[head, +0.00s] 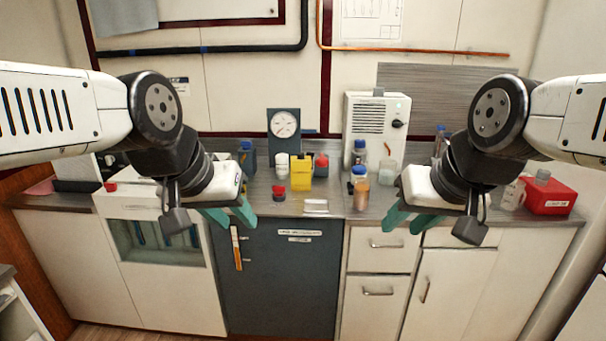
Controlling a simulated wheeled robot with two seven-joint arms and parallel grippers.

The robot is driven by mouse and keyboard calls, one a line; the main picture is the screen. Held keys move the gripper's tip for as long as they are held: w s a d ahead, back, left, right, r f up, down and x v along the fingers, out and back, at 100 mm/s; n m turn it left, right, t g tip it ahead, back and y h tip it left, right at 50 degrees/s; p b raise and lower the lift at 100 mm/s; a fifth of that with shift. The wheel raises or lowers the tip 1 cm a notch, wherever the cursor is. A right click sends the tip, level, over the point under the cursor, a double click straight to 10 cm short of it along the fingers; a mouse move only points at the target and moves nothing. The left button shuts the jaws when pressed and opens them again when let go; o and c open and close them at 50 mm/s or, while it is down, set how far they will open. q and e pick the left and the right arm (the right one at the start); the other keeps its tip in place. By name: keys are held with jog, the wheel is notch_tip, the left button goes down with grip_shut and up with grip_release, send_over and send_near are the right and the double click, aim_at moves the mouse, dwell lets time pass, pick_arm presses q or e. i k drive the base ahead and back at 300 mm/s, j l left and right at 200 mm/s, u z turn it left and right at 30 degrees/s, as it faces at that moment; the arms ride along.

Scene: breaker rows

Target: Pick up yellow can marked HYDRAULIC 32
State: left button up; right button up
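A yellow can (300,172) stands on the grey counter near the middle, between a white container and a red-topped item. Any marking on it is too small to read. My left gripper (229,215) is in front of the counter, nearer to me and left of the can. My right gripper (407,219) is in front of the counter to the right of the can. Its teal fingers are also apart and empty. Neither gripper touches the can.
A white container (282,166), a small red-capped jar (279,193), and blue-capped bottles (361,193) crowd the can's surroundings. A dial gauge (285,125) stands behind it and a white vented unit (374,122) to the right.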

aim_at(300, 165)
jog(key=i+j+z, duration=0.1)
jog(key=i, duration=0.3)
jog(key=i+j+z, duration=0.1)
jog(key=i, duration=0.35)
jog(key=i+j, duration=0.25)
jog(key=i, duration=0.15)
jog(key=i+j+z, duration=0.15)
jog(key=i, duration=0.25)
